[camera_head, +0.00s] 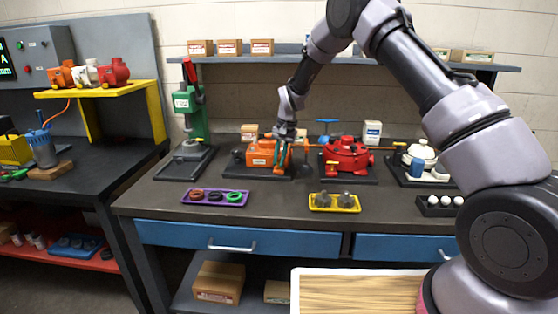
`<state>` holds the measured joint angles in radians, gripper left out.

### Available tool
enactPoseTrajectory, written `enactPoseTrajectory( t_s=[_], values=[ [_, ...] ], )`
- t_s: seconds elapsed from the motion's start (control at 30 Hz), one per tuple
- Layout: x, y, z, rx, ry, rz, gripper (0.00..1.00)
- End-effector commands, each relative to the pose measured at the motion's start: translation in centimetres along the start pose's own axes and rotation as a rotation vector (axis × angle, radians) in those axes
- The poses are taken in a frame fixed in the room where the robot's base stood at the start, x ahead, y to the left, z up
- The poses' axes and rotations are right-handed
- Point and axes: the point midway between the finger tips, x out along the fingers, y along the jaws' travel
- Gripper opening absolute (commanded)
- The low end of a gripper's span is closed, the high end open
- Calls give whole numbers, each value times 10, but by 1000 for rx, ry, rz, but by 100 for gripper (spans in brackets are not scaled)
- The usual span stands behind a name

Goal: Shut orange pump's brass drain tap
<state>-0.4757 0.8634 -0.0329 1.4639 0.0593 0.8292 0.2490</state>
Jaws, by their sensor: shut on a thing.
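The orange pump (262,153) sits on a dark base plate on the workbench, left of the middle. My gripper (284,148) reaches down from above at the pump's right end. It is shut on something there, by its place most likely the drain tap. The fingers and wrist cover that spot, so the brass tap itself and its handle angle cannot be made out.
A red pump (346,156) with a blue handle stands just right of my gripper. A green press (190,110) stands to the left. A purple tray (215,197) and a yellow tray (334,202) lie in front. A shelf (400,62) runs behind my arm.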

Motion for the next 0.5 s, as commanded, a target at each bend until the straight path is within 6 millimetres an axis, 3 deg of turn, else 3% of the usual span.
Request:
enactPoseTrajectory(
  t_s=[0.5],
  values=[
    [-1,-2,-1,23,9,-3,0]
  ],
)
